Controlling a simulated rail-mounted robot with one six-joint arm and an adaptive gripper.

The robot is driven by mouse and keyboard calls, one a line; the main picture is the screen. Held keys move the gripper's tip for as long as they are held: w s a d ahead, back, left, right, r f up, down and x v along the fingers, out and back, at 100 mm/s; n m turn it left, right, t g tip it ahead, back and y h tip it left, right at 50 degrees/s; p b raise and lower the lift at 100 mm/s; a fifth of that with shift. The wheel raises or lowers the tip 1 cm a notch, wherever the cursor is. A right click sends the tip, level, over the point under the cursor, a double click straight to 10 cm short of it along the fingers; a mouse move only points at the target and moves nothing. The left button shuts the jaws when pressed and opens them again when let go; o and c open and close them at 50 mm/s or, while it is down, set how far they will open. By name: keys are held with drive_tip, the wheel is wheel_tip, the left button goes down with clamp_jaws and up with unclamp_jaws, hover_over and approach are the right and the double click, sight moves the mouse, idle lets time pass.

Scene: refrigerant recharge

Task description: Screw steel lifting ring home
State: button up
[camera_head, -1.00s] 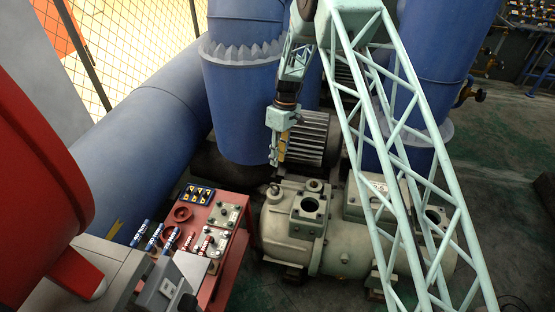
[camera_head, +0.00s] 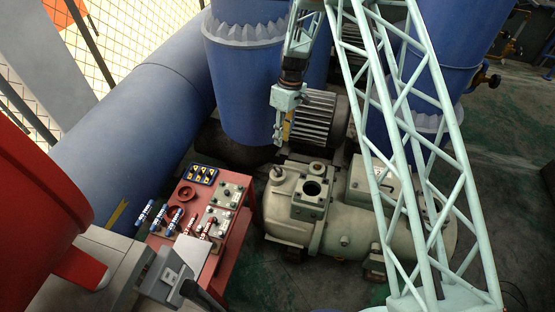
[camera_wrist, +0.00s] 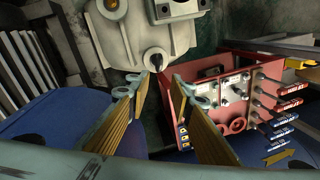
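The grey-green compressor (camera_head: 345,225) lies on its side below my gripper (camera_head: 281,141). At its left end is a small round boss or fitting (camera_head: 277,173), just below my fingertips. In the wrist view it shows as a round grey piece with a dark centre (camera_wrist: 155,58), just beyond the gap between the tips. I cannot tell whether this is the steel lifting ring, or whether it is screwed down. My gripper (camera_wrist: 162,82) is open, with a clear gap and nothing held between its two yellow-padded fingers. The fingers stay apart from the boss.
A red table (camera_head: 225,238) left of the compressor carries valve blocks, a red ring (camera_head: 187,193), a blue tray (camera_head: 203,175) and several red and blue cylinders. A finned motor (camera_head: 318,120) stands close behind my gripper. Large blue pipes (camera_head: 245,90) rise behind. Open floor lies at right.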

drive_tip(key=shift+f, duration=0.2)
drive_tip(key=shift+s+a+f+b, duration=0.25)
drive_tip(key=shift+s+f, duration=0.1)
drive_tip(key=shift+f, duration=1.85)
drive_tip(key=shift+s+a+f+b, duration=0.3)
drive_tip(key=shift+s+f, duration=0.1)
drive_tip(key=shift+f, duration=1.85)
drive_tip(key=shift+s+a+f+b, duration=0.25)
drive_tip(key=shift+s+f, duration=0.1)
drive_tip(key=shift+f, duration=1.85)
drive_tip(key=shift+d, duration=0.1)
clamp_jaws()
